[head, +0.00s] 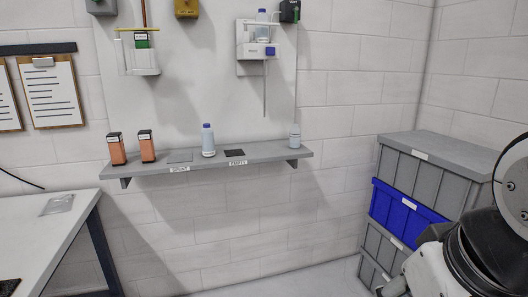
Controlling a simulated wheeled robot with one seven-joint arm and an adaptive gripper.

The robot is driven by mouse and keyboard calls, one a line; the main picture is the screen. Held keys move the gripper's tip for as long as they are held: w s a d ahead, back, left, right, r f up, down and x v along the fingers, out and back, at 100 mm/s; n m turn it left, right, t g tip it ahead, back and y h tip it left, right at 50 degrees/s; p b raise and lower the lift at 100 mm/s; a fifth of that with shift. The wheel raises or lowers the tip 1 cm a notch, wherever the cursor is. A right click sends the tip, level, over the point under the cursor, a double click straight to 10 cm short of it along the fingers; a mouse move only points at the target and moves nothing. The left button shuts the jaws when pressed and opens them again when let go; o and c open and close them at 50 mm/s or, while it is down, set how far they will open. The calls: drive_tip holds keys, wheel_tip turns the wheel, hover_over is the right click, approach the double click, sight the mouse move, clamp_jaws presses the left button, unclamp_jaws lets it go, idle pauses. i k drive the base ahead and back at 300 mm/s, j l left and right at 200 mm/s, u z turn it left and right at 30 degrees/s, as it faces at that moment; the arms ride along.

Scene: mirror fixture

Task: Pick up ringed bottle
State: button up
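Three pale blue bottles show in the head view. One with a dark blue cap (208,142) stands upright at the middle of the grey wall shelf (270,152). A shorter one (295,137) stands at the shelf's right end and seems to have bands around it. A third (262,28) sits in a white wall holder (247,45) above the shelf. The rings are too small to tell for certain which bottle is the ringed one. Parts of my arm fill the lower right corner, far from the shelf. My gripper's fingers are not in view.
Two orange cartons with dark tops (116,149) (147,146) stand at the shelf's left. A grey pad (180,156) and a dark pad (235,153) lie between. Stacked grey and blue crates (408,212) stand at right, a white table (40,232) at left.

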sight(295, 131)
drive_tip(key=i+z, duration=0.15)
drive_tip(key=i, duration=0.4)
drive_tip(key=i+j+z, duration=0.15)
drive_tip(key=i, duration=0.35)
drive_tip(key=i+j+z, duration=0.1)
drive_tip(key=i+j, duration=0.15)
drive_tip(key=i, duration=0.25)
drive_tip(key=i+j+z, duration=0.15)
drive_tip(key=i, duration=0.4)
drive_tip(key=i+j+z, duration=0.15)
drive_tip(key=i+j, duration=0.2)
drive_tip(key=i, duration=0.15)
